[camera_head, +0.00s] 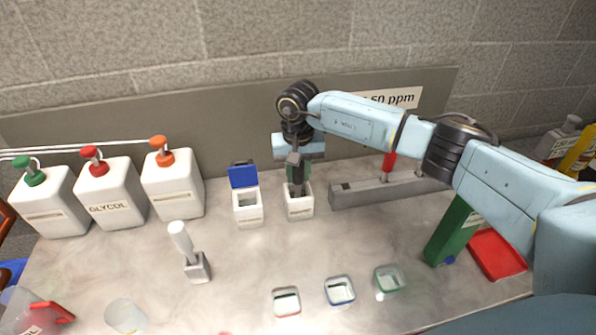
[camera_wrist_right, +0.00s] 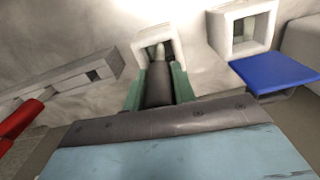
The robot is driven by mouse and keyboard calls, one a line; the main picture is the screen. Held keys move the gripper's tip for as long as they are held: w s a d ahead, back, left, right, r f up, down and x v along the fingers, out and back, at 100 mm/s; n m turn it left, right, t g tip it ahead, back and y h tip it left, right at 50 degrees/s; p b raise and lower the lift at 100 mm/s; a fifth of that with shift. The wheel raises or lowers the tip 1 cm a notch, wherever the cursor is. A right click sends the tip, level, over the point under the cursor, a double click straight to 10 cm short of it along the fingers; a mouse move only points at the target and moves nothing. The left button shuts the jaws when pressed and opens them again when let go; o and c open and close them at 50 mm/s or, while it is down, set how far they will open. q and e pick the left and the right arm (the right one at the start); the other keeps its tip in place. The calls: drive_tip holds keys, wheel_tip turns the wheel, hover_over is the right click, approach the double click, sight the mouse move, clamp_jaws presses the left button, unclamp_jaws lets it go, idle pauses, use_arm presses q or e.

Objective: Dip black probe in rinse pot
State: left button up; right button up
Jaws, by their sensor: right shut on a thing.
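My right gripper (camera_head: 297,172) is shut on the black probe (camera_wrist_right: 158,85) and points down over the rinse pot (camera_head: 299,208), a white square pot. In the right wrist view the green fingers stand on both sides of the probe's dark body. The probe's pale tip is at the opening of the white pot (camera_wrist_right: 152,33); how deep it reaches cannot be told. My left gripper does not show in the head view.
A white pot (camera_head: 247,213) with a raised blue lid (camera_head: 243,176) stands just left of it. A grey rack (camera_head: 370,192) with a red-handled tool (camera_head: 389,162) is on the right. White pump bottles (camera_head: 173,183) line the left. Small square dishes (camera_head: 340,291) lie in front.

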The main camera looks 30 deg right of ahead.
drive_tip(key=shift+r+p, duration=3)
drive_tip(key=shift+r, duration=2.75)
